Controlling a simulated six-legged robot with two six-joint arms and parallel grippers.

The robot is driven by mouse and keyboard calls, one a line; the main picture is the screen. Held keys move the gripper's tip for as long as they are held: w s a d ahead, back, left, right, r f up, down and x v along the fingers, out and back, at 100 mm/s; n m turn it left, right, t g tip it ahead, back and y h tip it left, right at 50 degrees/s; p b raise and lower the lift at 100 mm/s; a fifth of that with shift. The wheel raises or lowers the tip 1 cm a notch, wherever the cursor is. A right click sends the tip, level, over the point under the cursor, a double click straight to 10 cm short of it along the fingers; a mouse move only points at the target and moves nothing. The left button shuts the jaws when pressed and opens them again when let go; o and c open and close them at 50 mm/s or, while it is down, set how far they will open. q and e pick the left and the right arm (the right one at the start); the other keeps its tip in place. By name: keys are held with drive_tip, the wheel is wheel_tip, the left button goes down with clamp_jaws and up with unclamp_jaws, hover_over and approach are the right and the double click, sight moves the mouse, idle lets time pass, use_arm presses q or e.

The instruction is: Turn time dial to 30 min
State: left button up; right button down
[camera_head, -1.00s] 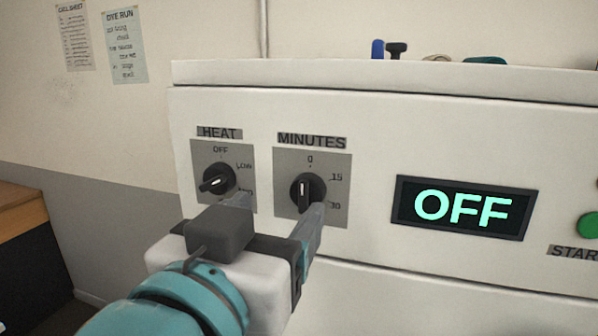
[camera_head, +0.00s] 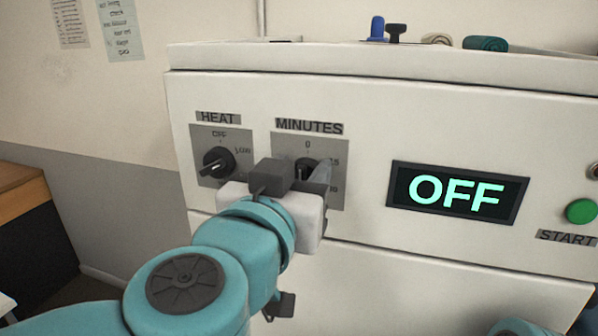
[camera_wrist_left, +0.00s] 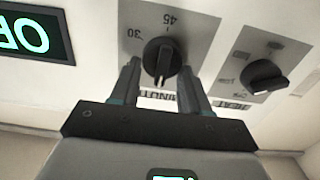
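The time dial is the black knob on the MINUTES panel, partly hidden by my gripper in the head view and clear in the left wrist view (camera_wrist_left: 163,60). That view is upside down; the knob's white mark points toward the MINUTES label, on the 0 side. The 30 and 45 marks show on the far side. My left gripper (camera_head: 318,175) is open at the dial, and its fingers (camera_wrist_left: 158,75) stand on either side of the knob in the wrist view. Whether they touch it is unclear. My right gripper is out of view.
The HEAT dial (camera_head: 217,162) sits left of the MINUTES panel (camera_head: 339,195). A display (camera_head: 457,193) reading OFF and a green START button (camera_head: 581,211) are to the right. Small items, including a blue one (camera_head: 377,28), lie on top of the white machine (camera_head: 420,280).

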use_arm(q)
drive_tip(key=shift+s+d+f+m+b, duration=0.1)
drive_tip(key=shift+f+m+b, duration=0.05)
drive_tip(key=shift+m+b, duration=0.9)
drive_tip(key=shift+d+m+b, duration=0.15)
drive_tip(key=shift+m+b, duration=0.85)
drive_tip(key=shift+m, duration=0.25)
drive_tip(key=shift+s+d+f+m+b, duration=0.1)
drive_tip(key=shift+f+m+b, duration=0.35)
drive_tip(key=shift+m, duration=2.7)
drive_tip(key=shift+d+f+m+b, duration=0.2)
drive_tip(key=shift+m+b, duration=0.5)
drive_tip(key=shift+m, duration=2.5)
drive_tip(key=shift+s+d+f+m+b, duration=0.1)
drive_tip(key=shift+f+m+b, duration=0.35)
drive_tip(key=shift+m, duration=2.7)
drive_tip(key=o, duration=1)
drive_tip(key=shift+o, duration=0.2)
drive_tip(key=shift+r, duration=0.15)
